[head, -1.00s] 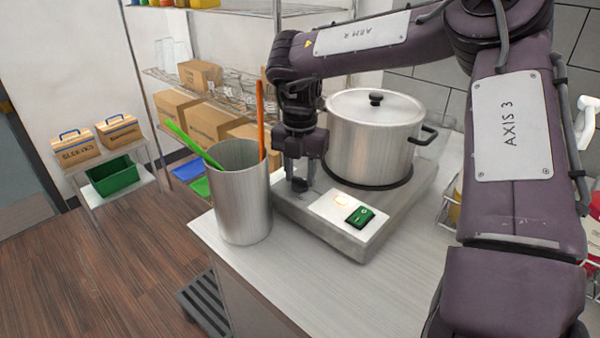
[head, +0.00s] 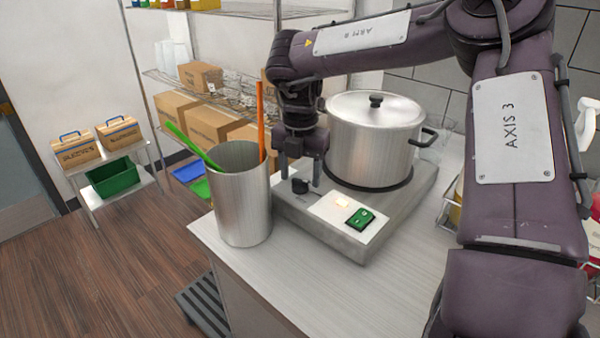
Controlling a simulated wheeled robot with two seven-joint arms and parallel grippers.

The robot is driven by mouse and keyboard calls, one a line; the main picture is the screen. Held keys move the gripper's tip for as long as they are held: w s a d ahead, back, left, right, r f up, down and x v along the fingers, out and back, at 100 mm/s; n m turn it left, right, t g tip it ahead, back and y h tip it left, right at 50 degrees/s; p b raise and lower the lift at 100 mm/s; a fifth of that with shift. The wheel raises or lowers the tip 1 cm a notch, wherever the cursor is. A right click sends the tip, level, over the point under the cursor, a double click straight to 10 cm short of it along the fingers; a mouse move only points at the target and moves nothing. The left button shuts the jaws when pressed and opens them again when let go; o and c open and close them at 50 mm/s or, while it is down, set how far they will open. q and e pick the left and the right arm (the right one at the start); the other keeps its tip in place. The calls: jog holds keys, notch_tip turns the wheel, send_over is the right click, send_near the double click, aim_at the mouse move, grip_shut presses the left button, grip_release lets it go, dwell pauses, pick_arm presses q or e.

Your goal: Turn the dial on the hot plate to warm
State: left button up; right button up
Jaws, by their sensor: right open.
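The hot plate (head: 350,240) sits on the counter, with a green switch (head: 360,218) and a lit light (head: 342,202) on its front panel. Its black dial (head: 300,186) is at the left end of the front. My right gripper (head: 300,176) points down at the dial, open, with one finger to each side of it in this view. Whether the fingers touch the dial I cannot tell. A lidded steel pot (head: 372,145) stands on the plate. My left gripper is not in view.
A steel canister (head: 242,205) holding a green and an orange utensil stands close left of the hot plate. The counter (head: 270,275) in front is clear. A wire shelf with boxes (head: 205,120) is behind.

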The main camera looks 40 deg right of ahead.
aim_at(300, 180)
notch_tip(300, 180, up, 8)
jog(key=shift+f, duration=0.25)
jog(key=shift+f, duration=0.1)
dwell(0.5)
